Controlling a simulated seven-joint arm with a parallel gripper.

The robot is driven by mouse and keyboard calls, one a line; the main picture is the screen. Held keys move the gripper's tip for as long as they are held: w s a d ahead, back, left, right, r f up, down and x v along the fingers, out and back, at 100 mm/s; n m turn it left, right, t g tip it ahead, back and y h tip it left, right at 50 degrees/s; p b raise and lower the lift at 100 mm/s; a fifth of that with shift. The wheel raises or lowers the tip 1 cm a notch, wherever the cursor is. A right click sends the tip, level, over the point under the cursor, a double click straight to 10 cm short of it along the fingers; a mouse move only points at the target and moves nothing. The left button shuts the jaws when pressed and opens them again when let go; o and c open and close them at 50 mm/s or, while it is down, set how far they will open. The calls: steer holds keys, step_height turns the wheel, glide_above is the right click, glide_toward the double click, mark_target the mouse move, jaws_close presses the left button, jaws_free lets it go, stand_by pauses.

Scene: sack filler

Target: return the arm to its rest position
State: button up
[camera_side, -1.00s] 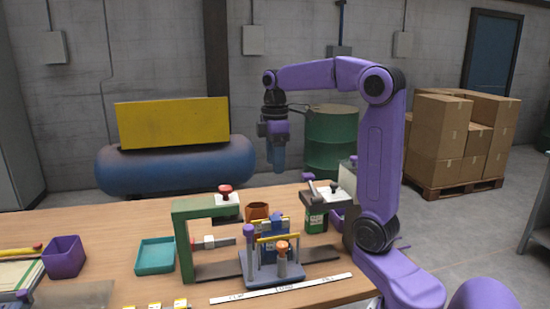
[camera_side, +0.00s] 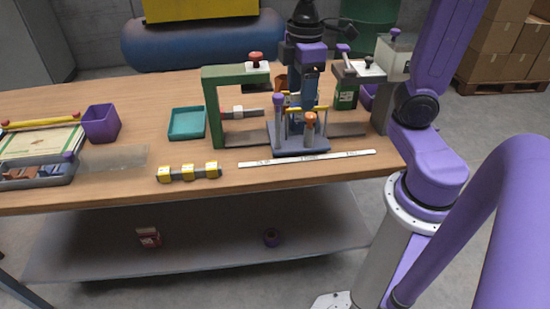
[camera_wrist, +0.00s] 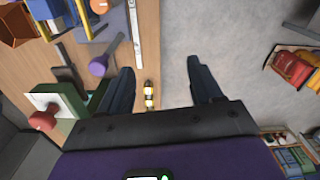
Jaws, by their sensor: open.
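The fingers appear free of the bench things. In the side view the fingertips overlap the rack's blue part, so their exact height is hard to tell.
A teal tray (camera_side: 187,123), purple bin (camera_side: 100,123) and yellow-marked blocks (camera_side: 188,173) lie left.

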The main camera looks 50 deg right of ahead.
steer(key=s+a+f, duration=0.1)
steer(key=s+f, duration=0.2)
steer(key=s, duration=0.4)
steer(key=s+a+f+n, duration=0.1)
steer(key=s+a+f, duration=0.1)
steer(key=s, duration=0.4)
steer(key=shift+s+a+f+n, duration=0.3)
steer(key=shift+s+f, duration=0.1)
steer(key=shift+f, duration=0.15)
